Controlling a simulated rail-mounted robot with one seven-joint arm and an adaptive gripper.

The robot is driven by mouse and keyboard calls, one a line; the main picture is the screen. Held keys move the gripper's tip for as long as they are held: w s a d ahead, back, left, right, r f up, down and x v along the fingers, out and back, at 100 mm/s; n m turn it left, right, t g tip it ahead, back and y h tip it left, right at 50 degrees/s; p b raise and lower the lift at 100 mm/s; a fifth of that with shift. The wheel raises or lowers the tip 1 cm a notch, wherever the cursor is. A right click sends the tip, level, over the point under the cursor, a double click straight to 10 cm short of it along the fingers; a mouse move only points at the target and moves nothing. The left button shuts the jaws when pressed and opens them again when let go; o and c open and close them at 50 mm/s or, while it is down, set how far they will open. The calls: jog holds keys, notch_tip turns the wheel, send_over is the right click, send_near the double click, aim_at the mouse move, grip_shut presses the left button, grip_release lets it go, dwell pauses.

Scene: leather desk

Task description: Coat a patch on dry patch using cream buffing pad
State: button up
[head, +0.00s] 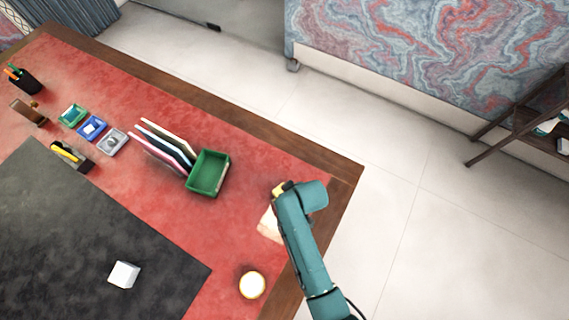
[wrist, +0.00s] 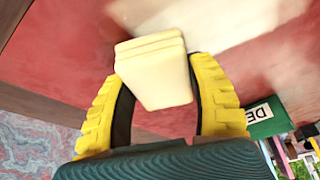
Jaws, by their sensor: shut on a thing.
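My gripper (head: 279,188) is near the right edge of the desk, with my arm reaching in from the lower right. In the wrist view my gripper (wrist: 157,70) has its yellow-backed fingers shut on the cream buffing pad (wrist: 158,75), a pale block with layered edges. The dry patch (head: 268,226) is a pale area on the red leather, partly hidden by my arm. It also shows in the wrist view (wrist: 220,25) as a whitish area beyond the pad. I cannot tell whether the pad touches the leather.
A green tray (head: 222,178) and upright folders (head: 160,148) stand left of my gripper. A round cream-topped item (head: 252,285) sits near the front, and a white cube (head: 124,275) lies on the dark mat (head: 70,235). The wooden desk edge (head: 345,185) is close on the right.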

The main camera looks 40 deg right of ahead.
notch_tip(320, 180, up, 2)
jog(key=shift+a+r+p, duration=0.1)
jog(key=shift+p, duration=0.25)
notch_tip(320, 180, up, 5)
jog(key=p, duration=0.5)
dwell(0.4)
